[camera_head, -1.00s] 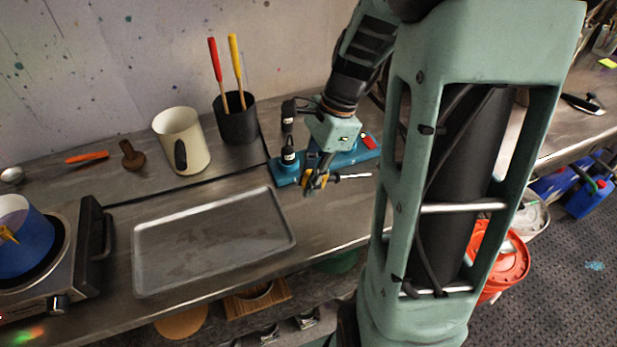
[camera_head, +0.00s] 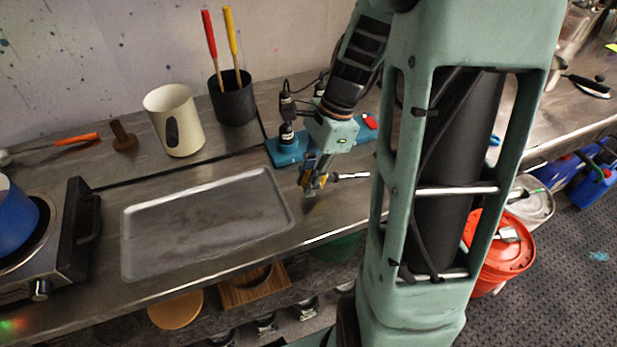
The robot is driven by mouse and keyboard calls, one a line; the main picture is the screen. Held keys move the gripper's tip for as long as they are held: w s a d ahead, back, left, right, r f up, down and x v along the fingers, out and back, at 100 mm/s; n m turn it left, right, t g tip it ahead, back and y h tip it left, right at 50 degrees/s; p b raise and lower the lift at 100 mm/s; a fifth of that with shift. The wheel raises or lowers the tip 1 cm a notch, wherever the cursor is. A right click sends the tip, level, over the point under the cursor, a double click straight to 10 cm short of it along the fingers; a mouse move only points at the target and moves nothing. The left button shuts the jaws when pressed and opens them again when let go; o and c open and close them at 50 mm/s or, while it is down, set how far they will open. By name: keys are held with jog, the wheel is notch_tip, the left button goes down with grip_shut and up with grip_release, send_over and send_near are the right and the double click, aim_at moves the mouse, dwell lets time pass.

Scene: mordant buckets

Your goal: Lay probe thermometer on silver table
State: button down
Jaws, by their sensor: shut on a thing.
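My gripper (camera_head: 312,184) is low over the right part of the silver table (camera_head: 335,215), right of the metal tray and in front of the blue stand. It is shut on a slim tool, which looks like the probe thermometer (camera_head: 352,176).
A shallow metal tray (camera_head: 128,240) lies left of my gripper. Behind are a blue stand (camera_head: 290,148), a black pot (camera_head: 232,103) with red and yellow handles, and a cream jug (camera_head: 176,122). A burner (camera_head: 75,235) with a blue pot (camera_head: 15,215) is at left.

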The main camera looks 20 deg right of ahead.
jog(key=c, duration=1.7)
grip_release()
jog(key=shift+c, duration=0.2)
jog(key=v, duration=1.2)
